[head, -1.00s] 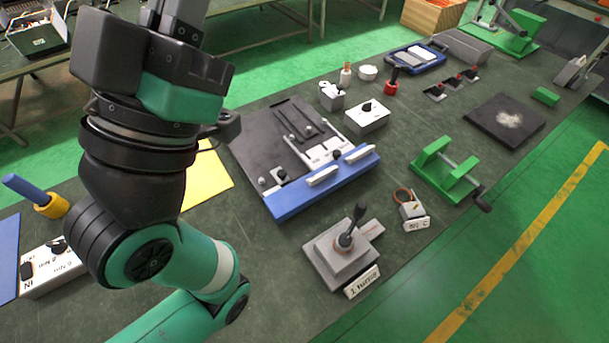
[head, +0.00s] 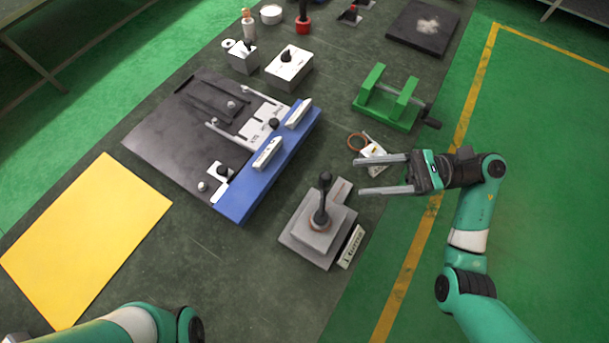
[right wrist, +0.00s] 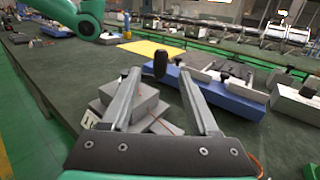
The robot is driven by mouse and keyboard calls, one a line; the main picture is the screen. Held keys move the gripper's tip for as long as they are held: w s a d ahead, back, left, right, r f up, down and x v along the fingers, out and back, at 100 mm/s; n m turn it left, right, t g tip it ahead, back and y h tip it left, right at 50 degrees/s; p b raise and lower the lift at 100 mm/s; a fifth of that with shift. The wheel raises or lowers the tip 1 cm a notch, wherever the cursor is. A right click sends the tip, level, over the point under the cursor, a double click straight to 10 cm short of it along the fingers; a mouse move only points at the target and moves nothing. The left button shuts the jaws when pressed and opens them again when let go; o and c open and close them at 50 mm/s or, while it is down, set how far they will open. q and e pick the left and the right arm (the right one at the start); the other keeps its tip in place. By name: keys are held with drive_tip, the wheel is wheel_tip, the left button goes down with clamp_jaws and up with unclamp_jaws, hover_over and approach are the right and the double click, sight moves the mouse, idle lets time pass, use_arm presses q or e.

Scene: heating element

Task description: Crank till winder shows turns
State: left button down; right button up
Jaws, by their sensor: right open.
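The winder (head: 318,230) is a grey stepped block with a black crank handle (head: 324,187) standing up from it. A small white label plate (head: 351,246) leans at its right side; its lettering is too small to read surely. My right gripper (head: 358,177) is open and empty, to the right of the handle and apart from it. In the right wrist view the handle's black knob (right wrist: 161,62) shows between the open fingers (right wrist: 158,76), beyond their tips. My left gripper is out of the frame.
A blue-edged dark fixture (head: 239,199) lies left of the winder. A copper-coloured ring with a small white tag (head: 373,151) sits near the upper finger. A green stand (head: 387,107) is behind. A yellow sheet (head: 90,235) lies at left. Table is bare in front.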

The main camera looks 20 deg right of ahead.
sight(324, 195)
drive_tip(key=x, duration=1.1)
drive_tip(key=shift+w+a+b, duration=0.2)
drive_tip(key=shift+a+b, duration=0.1)
drive_tip(key=shift+b, duration=0.1)
drive_tip(key=shift+c, duration=0.3)
clamp_jaws()
idle(0.5)
